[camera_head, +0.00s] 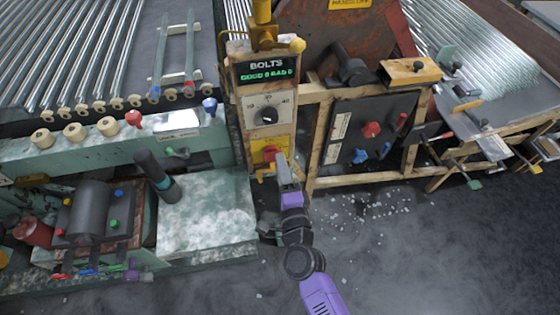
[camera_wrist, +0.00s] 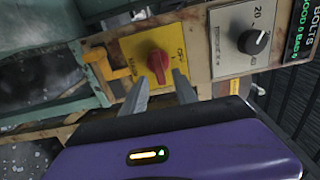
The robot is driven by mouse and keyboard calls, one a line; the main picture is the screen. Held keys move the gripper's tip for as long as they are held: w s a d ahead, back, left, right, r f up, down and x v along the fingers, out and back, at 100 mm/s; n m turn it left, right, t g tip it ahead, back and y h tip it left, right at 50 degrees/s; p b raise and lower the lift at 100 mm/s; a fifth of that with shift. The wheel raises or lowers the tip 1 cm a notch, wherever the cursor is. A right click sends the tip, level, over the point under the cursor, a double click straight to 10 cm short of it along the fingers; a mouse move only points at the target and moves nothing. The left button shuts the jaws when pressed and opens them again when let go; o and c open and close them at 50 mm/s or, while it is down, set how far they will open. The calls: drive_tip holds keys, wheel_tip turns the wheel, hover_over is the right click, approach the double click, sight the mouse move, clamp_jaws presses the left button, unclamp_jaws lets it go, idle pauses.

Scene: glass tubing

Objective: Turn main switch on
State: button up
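The main switch is a red rotary knob (camera_wrist: 158,62) on a yellow plate (camera_wrist: 138,47), low on a tan panel. In the head view the red knob (camera_head: 270,153) shows just beyond my gripper (camera_head: 284,166).
Above the switch is a black dial (camera_head: 266,115) and a BOLTS display (camera_head: 266,72). A yellow handle (camera_wrist: 117,74) juts out beside the switch plate. A green machine bench (camera_head: 208,215) stands left, and a wooden frame with a dark control panel (camera_head: 371,130) stands right.

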drive_tip(key=v, duration=0.5)
drive_tip(key=shift+s, duration=0.4)
drive_tip(key=s+d+r+n+g+h, duration=0.1)
drive_tip(key=s+d+r+n, duration=0.3)
drive_tip(key=s+d, duration=0.3)
drive_tip(key=s+d+r+n+h, duration=0.2)
drive_tip(key=s+d+r+n, duration=0.2)
drive_tip(key=s, duration=1.1)
drive_tip(key=s+d+r+n+g+h, duration=0.1)
drive_tip(key=s+d+r+n+h, duration=0.1)
drive_tip(key=s+d+n, duration=0.5)
drive_tip(key=s+d+r, duration=0.1)
drive_tip(key=s+d, duration=0.2)
drive_tip(key=s, duration=0.1)
drive_tip(key=shift+d+r+g, duration=0.2)
drive_tip(key=shift+r+g, duration=0.1)
drive_tip(key=shift+r, duration=0.1)
